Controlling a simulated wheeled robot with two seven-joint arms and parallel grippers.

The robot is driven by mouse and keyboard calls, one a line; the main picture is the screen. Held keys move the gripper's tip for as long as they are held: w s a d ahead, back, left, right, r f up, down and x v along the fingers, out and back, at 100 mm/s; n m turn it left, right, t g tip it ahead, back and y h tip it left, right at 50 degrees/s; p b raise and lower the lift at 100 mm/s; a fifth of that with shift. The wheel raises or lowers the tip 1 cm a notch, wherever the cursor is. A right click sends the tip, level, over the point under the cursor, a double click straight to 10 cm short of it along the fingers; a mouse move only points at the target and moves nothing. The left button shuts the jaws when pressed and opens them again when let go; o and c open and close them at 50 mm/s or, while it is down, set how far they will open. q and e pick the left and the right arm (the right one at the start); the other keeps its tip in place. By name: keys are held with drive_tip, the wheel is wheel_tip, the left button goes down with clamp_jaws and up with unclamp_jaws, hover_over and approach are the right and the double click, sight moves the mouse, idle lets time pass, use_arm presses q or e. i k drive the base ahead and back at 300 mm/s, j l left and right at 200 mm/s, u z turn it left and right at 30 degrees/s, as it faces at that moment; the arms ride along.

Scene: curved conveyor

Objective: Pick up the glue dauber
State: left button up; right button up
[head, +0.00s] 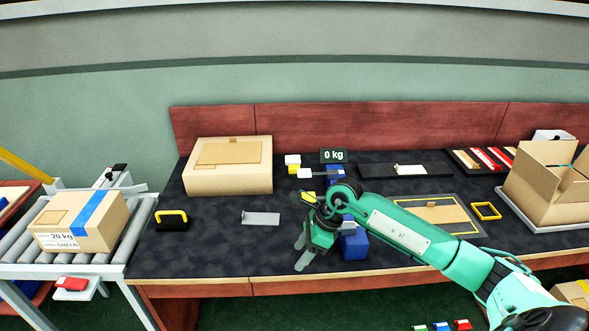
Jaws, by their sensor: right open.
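My right gripper (303,252) is open and empty, pointing down near the front edge of the dark bench (225,262). A blue block-like object (354,245) stands just to the right of its fingers, partly hidden by my wrist. A small yellow piece (309,196) shows just behind my wrist. I cannot tell for certain which of these is the glue dauber, as the arm hides part of this area. My left gripper is not in view.
A grey plate (261,219) and a black tool with a yellow handle (172,220) lie to the left. A closed carton (230,180) stands behind them. An open carton (540,190) stands at the right. A roller conveyor (133,232) with a taped box (84,222) is at the far left.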

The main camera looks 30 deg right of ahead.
sight(293, 169)
drive_tip(key=i+l, duration=1.35)
drive_tip(key=i, duration=0.15)
